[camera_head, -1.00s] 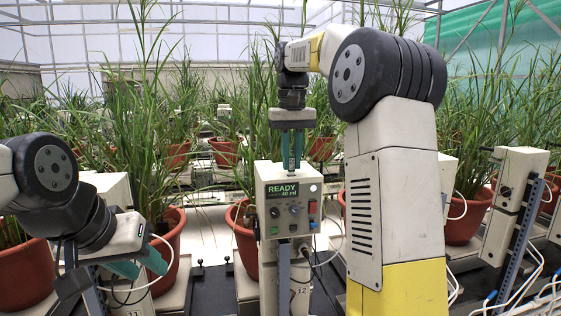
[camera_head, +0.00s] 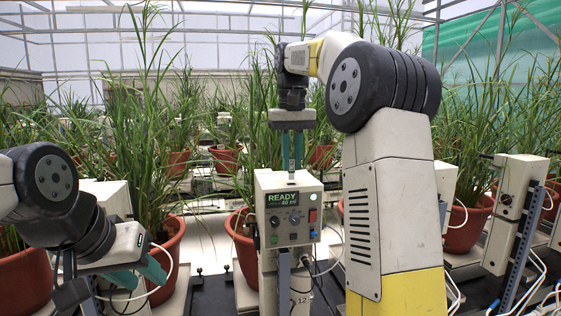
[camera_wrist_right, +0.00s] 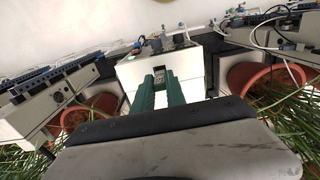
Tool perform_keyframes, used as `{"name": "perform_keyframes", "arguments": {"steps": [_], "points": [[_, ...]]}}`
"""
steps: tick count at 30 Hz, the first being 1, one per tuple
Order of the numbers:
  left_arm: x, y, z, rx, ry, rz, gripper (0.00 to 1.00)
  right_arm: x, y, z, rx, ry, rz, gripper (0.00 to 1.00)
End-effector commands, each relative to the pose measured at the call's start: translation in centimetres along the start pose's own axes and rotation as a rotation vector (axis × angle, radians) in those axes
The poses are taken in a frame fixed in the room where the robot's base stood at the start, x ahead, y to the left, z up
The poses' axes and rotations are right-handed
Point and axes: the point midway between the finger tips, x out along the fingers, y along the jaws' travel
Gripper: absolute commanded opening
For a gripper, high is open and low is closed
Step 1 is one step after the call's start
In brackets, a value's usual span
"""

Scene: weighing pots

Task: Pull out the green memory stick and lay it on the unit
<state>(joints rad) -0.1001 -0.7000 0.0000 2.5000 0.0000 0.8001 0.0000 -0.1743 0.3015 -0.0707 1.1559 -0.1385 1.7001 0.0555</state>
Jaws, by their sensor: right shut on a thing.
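The unit (camera_head: 262,225) is a cream box with a green READY display on its front. My right gripper (camera_head: 292,157) points straight down above the unit's top. Its teal fingers are shut on the memory stick (camera_head: 292,167), which is mostly hidden between them. The stick is upright, and a pale plug end shows just below the fingertips, at the unit's top; I cannot tell whether it is fully clear of it. The wrist view shows the stick (camera_wrist_right: 159,83) between the fingertips over the pale top. My left gripper (camera_head: 141,277) is open and empty at the lower left.
Red pots (camera_head: 163,262) with tall grass stand behind and beside the unit. A white cable (camera_head: 332,262) loops at the unit's right side. Another cream box (camera_head: 515,205) stands on the right. A bright clear aisle lies behind the unit.

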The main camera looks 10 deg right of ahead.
Motion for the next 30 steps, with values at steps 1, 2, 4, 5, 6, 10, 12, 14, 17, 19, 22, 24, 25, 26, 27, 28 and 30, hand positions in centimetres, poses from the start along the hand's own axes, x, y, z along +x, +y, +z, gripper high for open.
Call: {"name": "perform_keyframes", "arguments": {"steps": [1, 2, 4, 5, 6, 10, 12, 14, 17, 19, 22, 24, 25, 26, 27, 28, 30], "points": [[0.0, 0.0, 0.0, 0.000, 0.000, 0.000, 0.36, 0.0, 0.0, 0.0, 0.000, 0.000, 0.000, 0.00], [0.0, 0.0, 0.0, 0.000, 0.000, 0.000, 0.36, 0.0, 0.0, 0.0, 0.000, 0.000, 0.000, 0.00], [0.0, 0.0, 0.0, 0.000, 0.000, 0.000, 0.36, 0.0, 0.0, 0.0, 0.000, 0.000, 0.000, 0.00], [0.0, 0.0, 0.0, 0.000, 0.000, 0.000, 0.36, 0.0, 0.0, 0.0, 0.000, 0.000, 0.000, 0.00], [0.0, 0.0, 0.0, 0.000, 0.000, 0.000, 0.36, -0.1, 0.0, 0.0, 0.000, 0.000, 0.000, 0.00], [0.0, 0.0, 0.0, 0.000, 0.000, 0.000, 0.36, -0.8, 0.0, -0.1, 0.000, 0.002, 0.000, 0.00], [0.0, 0.0, 0.0, 0.000, 0.000, 0.000, 0.36, -1.2, 0.0, -0.1, 0.000, 0.001, 0.000, 0.00], [0.0, 0.0, 0.0, 0.000, 0.000, 0.000, 0.36, -1.5, 0.0, -0.1, 0.000, 0.001, 0.000, 0.00], [0.0, 0.0, 0.0, 0.000, 0.000, 0.000, 0.36, -2.2, 0.0, -0.1, 0.000, 0.001, 0.000, 0.00], [0.0, 0.0, 0.0, 0.000, 0.000, 0.000, 0.36, -2.5, 0.0, -0.1, 0.000, 0.002, 0.000, 0.00], [0.0, 0.0, 0.0, 0.000, 0.000, 0.000, 0.36, -2.9, 0.0, 0.0, 0.000, 0.001, 0.000, 0.00], [0.0, 0.0, 0.0, 0.000, 0.000, 0.000, 0.36, -3.0, 0.0, 0.0, 0.000, 0.000, 0.000, 0.00], [0.0, 0.0, 0.0, 0.000, 0.000, 0.000, 0.36, -3.0, 0.0, 0.0, 0.000, 0.000, 0.000, 0.00], [0.0, 0.0, 0.0, 0.000, 0.000, 0.000, 0.36, -3.0, 0.0, 0.0, 0.000, 0.000, 0.000, 0.00], [0.0, 0.0, 0.0, 0.000, 0.000, 0.000, 0.36, -3.0, 0.0, 0.0, 0.000, 0.000, 0.000, 0.00], [0.0, 0.0, 0.0, 0.000, 0.000, 0.000, 0.36, -3.0, 0.0, 0.0, 0.000, 0.000, 0.000, 0.00], [0.0, 0.0, 0.0, 0.000, 0.000, 0.000, 0.36, -3.0, 0.0, 0.0, 0.000, 0.000, 0.000, 0.00]]}}
